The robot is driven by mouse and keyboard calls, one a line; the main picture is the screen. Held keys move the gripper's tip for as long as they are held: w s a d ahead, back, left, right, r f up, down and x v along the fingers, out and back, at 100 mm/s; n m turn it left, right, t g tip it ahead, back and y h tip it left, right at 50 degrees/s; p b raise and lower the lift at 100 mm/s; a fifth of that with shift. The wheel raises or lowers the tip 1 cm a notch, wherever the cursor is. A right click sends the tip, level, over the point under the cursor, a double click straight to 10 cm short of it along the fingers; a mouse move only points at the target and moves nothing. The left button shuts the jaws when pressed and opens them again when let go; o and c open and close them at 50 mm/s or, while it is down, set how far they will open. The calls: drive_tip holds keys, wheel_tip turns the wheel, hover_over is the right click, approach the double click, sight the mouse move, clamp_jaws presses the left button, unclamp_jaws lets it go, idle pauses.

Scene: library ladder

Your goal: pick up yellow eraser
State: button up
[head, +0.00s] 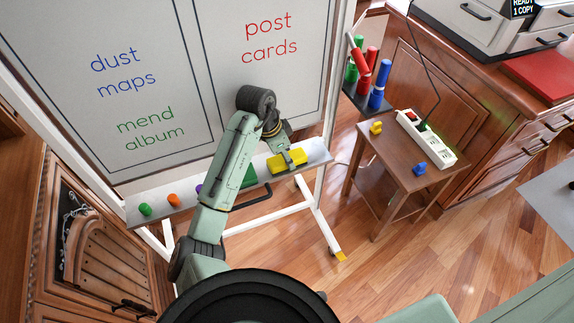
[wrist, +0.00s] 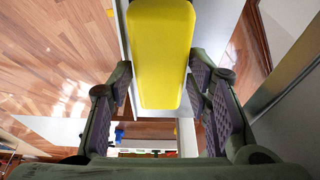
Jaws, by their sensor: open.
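The yellow eraser (head: 277,164) lies on the right part of the whiteboard's tray (head: 318,152) in the head view. My gripper (head: 290,157) is over it, pointing down, and hides part of it. In the wrist view the yellow eraser (wrist: 160,45) fills the upper middle as a rounded yellow block. The open jaws of my gripper (wrist: 160,78) stand on either side of its near end. A narrow gap shows between the eraser and each finger. I cannot tell the exact height of the fingers against the eraser.
A green block (head: 248,177) lies left of the eraser on the tray, partly behind my arm. Orange (head: 174,200) and green (head: 145,209) pieces lie farther left. The whiteboard (head: 150,60) rises behind the tray. A small wooden table (head: 395,165) with a power strip (head: 426,138) stands at right.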

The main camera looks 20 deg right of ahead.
drive_tip(key=shift+c, duration=0.2)
drive_tip(key=c, duration=0.8)
drive_tip(key=shift+o, duration=0.2)
drive_tip(key=shift+r, duration=0.45)
wheel_tip(320, 180, up, 2)
drive_tip(key=shift+r+b, duration=0.1)
drive_tip(key=shift+b, duration=0.35)
drive_tip(key=s+d+r+b, duration=0.1)
drive_tip(key=s+d, duration=0.9)
drive_tip(key=s, duration=0.2)
drive_tip(key=shift+s+r+b, duration=0.2)
drive_tip(key=shift+r+b, duration=0.2)
drive_tip(key=shift+d, duration=0.1)
